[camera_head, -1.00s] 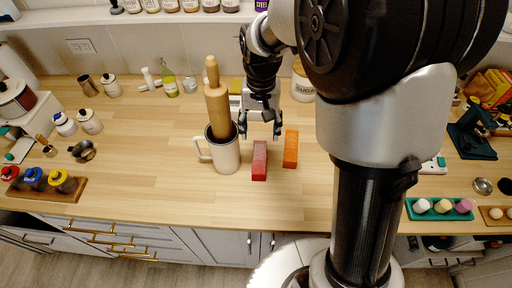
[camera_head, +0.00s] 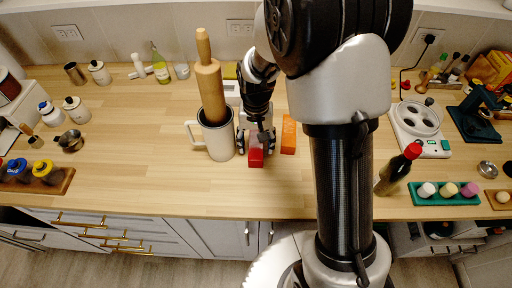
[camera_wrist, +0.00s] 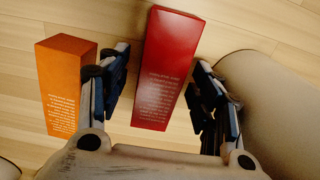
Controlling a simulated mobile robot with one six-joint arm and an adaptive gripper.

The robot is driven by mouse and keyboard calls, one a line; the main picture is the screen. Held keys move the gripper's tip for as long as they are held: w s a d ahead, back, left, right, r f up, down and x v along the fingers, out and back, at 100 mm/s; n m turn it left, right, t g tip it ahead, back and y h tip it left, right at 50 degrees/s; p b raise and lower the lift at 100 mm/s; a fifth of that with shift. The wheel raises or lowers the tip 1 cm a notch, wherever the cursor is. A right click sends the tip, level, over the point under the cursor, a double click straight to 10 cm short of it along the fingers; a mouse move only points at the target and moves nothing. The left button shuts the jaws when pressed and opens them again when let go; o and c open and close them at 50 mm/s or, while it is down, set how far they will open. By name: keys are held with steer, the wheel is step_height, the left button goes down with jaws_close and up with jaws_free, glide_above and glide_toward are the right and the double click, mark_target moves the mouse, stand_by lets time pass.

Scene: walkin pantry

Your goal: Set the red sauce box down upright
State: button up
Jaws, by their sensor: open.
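The red sauce box (camera_head: 256,158) is on the wooden counter, just right of the white mug that holds a rolling pin. In the wrist view the red box (camera_wrist: 168,65) lies between my two fingers and appears to stand upright, with printed text on the face towards me. My gripper (camera_head: 255,145) is open around it, with a visible gap on each side, and hides its upper part in the head view. An orange box (camera_head: 289,135) stands to the right of it; it shows at the left in the wrist view (camera_wrist: 62,85).
The mug (camera_head: 219,140) is close on the gripper's left, and its beige side (camera_wrist: 270,100) fills the right of the wrist view. A dark bottle (camera_head: 398,170) and a teal tray (camera_head: 447,200) are at the right. The counter in front of the boxes is clear.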

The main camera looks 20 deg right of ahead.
steer(key=shift+c, duration=0.3)
steer(key=c, duration=1.2)
